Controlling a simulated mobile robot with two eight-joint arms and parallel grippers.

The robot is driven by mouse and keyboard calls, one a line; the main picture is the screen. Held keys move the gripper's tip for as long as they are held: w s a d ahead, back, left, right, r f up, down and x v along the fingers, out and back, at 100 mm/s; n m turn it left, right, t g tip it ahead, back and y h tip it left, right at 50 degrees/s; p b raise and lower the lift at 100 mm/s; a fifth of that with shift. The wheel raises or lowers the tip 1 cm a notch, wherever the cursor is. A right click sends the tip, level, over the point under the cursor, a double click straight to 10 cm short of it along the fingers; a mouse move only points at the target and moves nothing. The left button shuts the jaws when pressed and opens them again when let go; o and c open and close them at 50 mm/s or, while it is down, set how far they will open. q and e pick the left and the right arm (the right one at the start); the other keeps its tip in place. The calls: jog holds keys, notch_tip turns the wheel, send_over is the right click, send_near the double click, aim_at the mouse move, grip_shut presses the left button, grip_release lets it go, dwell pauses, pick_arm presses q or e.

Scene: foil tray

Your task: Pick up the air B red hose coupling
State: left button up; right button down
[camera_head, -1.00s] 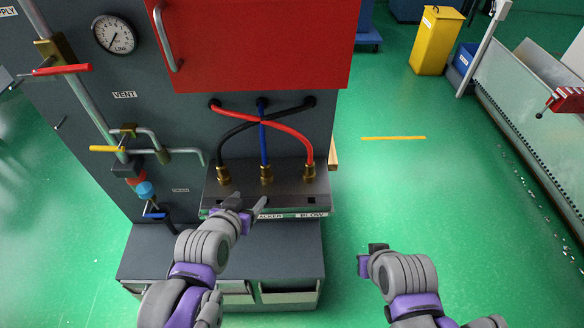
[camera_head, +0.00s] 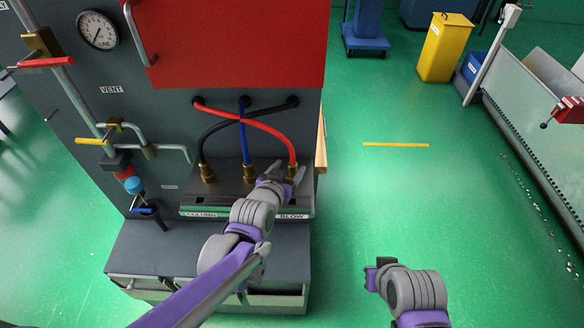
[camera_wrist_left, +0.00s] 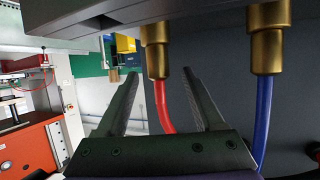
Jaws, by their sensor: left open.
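The red hose (camera_head: 270,128) ends in a brass coupling (camera_head: 292,172) at the right end of the dark block; the coupling also shows in the left wrist view (camera_wrist_left: 157,50). My left gripper (camera_head: 285,174) is at this coupling in the head view and partly covers it. In the wrist view, its open fingers (camera_wrist_left: 159,75) point toward the coupling, which appears between the tips. I cannot tell whether they touch it. The blue hose's coupling (camera_head: 248,172) is just left of the gripper. My right gripper (camera_head: 377,275) hangs over the floor; its jaws are unclear.
The black hose's coupling (camera_head: 206,172) is at the block's left end. The hoses cross below the red cabinet (camera_head: 230,45). A valve with a yellow handle (camera_head: 90,141) sits left. A wooden edge (camera_head: 321,145) borders the panel's right side.

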pick_arm(q)
jog(key=shift+x, duration=1.5)
jog(key=shift+s, duration=0.1)
grip_shut()
